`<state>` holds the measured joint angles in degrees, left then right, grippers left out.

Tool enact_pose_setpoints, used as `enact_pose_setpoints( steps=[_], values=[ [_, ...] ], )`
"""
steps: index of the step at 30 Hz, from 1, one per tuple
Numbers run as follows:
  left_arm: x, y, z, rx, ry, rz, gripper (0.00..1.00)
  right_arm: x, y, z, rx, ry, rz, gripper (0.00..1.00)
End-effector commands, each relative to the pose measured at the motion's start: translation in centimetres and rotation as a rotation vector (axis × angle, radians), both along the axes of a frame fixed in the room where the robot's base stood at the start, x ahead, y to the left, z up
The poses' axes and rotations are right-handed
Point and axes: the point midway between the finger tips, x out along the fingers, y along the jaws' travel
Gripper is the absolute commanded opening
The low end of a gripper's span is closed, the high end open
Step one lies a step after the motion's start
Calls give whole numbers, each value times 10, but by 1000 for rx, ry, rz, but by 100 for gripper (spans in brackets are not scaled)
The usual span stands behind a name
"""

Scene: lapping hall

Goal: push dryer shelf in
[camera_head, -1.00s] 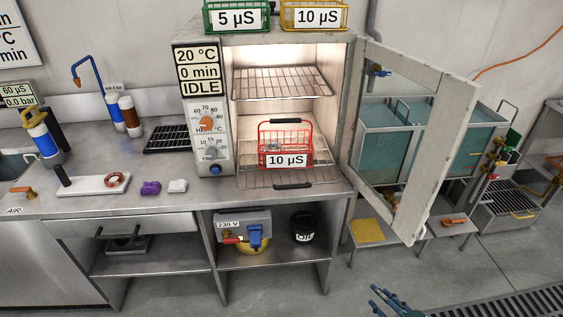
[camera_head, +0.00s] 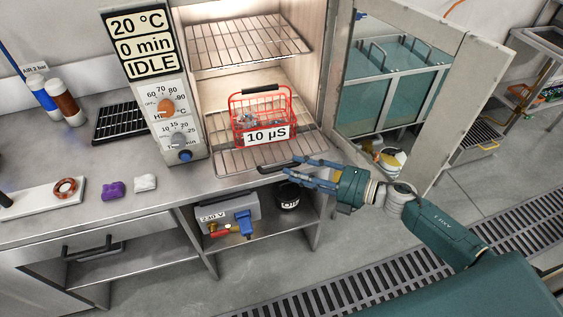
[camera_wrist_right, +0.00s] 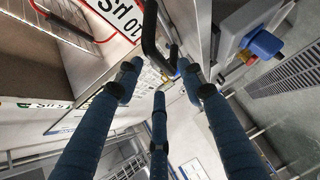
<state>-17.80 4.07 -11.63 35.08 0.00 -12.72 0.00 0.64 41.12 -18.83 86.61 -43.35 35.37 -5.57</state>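The dryer (camera_head: 180,95) stands open with a lit inside. Its lower wire shelf (camera_head: 222,160) sticks out a little past the front, with a black handle (camera_head: 277,167) on its front edge. A red wire basket (camera_head: 262,115) labelled 10 µS stands upright on this shelf. My right gripper (camera_head: 292,172) reaches in from the right, with its blue fingers spread and empty, close at the handle's right end. In the right wrist view the fingertips (camera_wrist_right: 160,75) are just short of the handle (camera_wrist_right: 150,35); contact cannot be told. My left gripper is not in view.
The dryer door (camera_head: 460,110) stands wide open to the right, behind my right arm. An upper wire shelf (camera_head: 245,42) is in the dryer. Under the bench are a 230 V box (camera_head: 228,212) and a black canister (camera_head: 288,197). A floor grate (camera_head: 400,225) runs below.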

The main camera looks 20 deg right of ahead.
Motion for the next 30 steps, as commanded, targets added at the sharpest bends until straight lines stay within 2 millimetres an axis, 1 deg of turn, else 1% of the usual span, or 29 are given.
enact_pose_setpoints(
  steps=[1,3,6,9,13,20,23,24,26,27,30],
  values=[
    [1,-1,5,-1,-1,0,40,8,8,2,5,-1,-2,39],
    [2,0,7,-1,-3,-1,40,16,16,0,3,-1,-1,39],
    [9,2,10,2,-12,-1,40,25,26,-3,4,0,-3,39],
    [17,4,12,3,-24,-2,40,30,32,-6,2,1,-2,39],
    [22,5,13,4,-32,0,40,34,36,-7,1,1,-2,39],
    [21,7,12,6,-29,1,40,34,36,-8,1,1,-2,39],
    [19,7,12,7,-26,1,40,34,36,-7,1,1,-2,21],
    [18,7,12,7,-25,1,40,34,36,-7,1,1,-2,13],
    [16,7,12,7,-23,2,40,33,36,-8,1,1,-2,1],
    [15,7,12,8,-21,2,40,33,36,-8,1,1,-2,0],
    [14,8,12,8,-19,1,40,33,35,-8,-1,1,-3,0]
  ],
)
